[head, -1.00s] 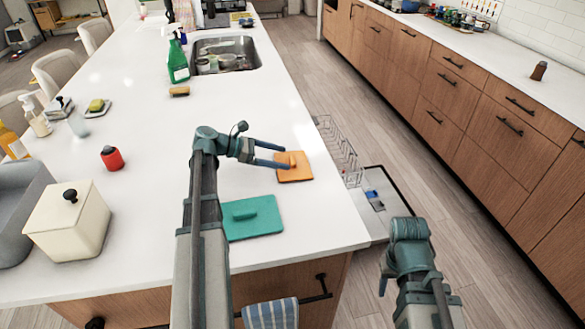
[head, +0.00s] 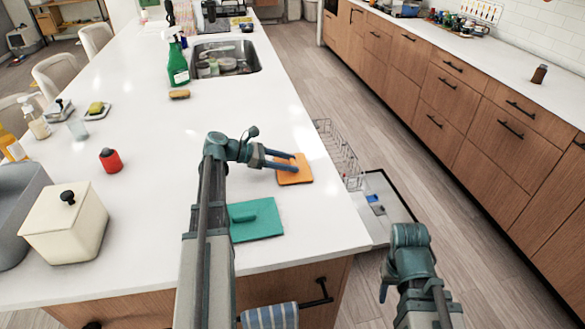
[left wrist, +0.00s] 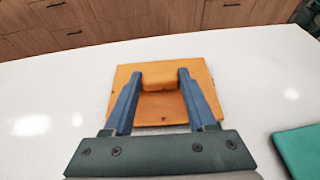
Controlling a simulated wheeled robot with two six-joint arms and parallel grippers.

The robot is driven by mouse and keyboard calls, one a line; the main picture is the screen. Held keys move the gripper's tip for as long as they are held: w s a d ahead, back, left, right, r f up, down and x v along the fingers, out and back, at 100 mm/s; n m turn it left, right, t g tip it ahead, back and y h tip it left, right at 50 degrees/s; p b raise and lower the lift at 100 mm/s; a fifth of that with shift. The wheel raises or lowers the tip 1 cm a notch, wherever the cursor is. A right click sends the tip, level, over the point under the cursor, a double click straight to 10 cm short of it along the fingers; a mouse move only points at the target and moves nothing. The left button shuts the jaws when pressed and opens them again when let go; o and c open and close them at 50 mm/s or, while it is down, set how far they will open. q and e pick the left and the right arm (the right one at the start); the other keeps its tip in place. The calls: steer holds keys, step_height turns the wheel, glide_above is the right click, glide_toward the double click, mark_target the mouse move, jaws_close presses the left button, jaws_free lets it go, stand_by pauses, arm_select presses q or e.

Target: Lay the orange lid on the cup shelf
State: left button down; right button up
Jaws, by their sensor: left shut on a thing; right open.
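The orange lid (head: 297,178) is a flat square with a block handle and lies on the white island near its right edge. My left gripper (head: 292,160) reaches over it from the left. In the left wrist view its blue fingers (left wrist: 158,88) are shut on the handle of the orange lid (left wrist: 160,115), one on each side. The lid looks flat on the counter. My right gripper (head: 395,278) hangs low right of the island, with its fingertips hidden; it appears empty. No cup shelf can be made out for certain.
A teal lid (head: 262,226) lies near the orange one. A pulled-out wire rack (head: 342,155) and an open dishwasher door (head: 385,205) are beside the island. A cream canister (head: 65,232) and red shaker (head: 111,161) stand left.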

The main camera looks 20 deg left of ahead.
arm_select(q)
steer(key=shift+r+p, duration=0.7)
steer(key=shift+p, duration=0.05)
step_height(320, 180, up, 3)
steer(key=p, duration=0.3)
steer(key=s+d, duration=0.1)
steer(key=d, duration=0.4)
steer(key=s+d, duration=0.1)
steer(key=d, duration=0.4)
steer(key=s+d, duration=0.2)
steer(key=d, duration=0.3)
steer(key=shift+s+d+r, duration=0.1)
steer(key=shift+d+r, duration=0.1)
steer(key=shift+r, duration=0.1)
step_height(320, 180, up, 2)
steer(key=p, duration=0.2)
steer(key=shift+r+p, duration=0.15)
steer(key=shift+p, duration=0.25)
